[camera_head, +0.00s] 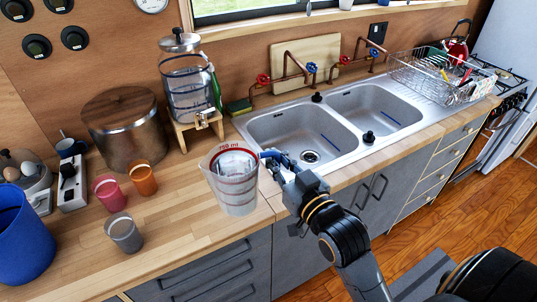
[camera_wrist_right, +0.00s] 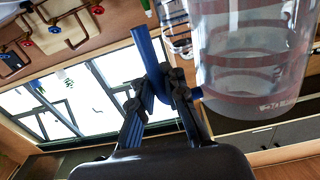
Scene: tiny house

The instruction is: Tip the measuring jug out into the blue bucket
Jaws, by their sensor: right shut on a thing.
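The clear measuring jug (camera_head: 231,182) has red markings and a blue handle. It stands roughly upright at the counter's front edge, left of the sink; I cannot tell whether its base touches the wood. My right gripper (camera_head: 274,160) is shut on the handle at the jug's right side. In the right wrist view the fingers (camera_wrist_right: 160,88) close on the blue handle (camera_wrist_right: 147,50), beside the clear jug wall (camera_wrist_right: 250,60). What the jug holds is unclear. The blue bucket (camera_head: 22,240) is at the far left, cut by the picture's edge. My left gripper is not in view.
Pink (camera_head: 110,193), orange (camera_head: 142,178) and grey (camera_head: 124,233) cups stand between bucket and jug. Behind them are a wooden canister (camera_head: 125,135) and a glass dispenser (camera_head: 188,85) on a stand. The double sink (camera_head: 300,135) is to the right. Bare counter (camera_head: 180,240) lies left of the jug.

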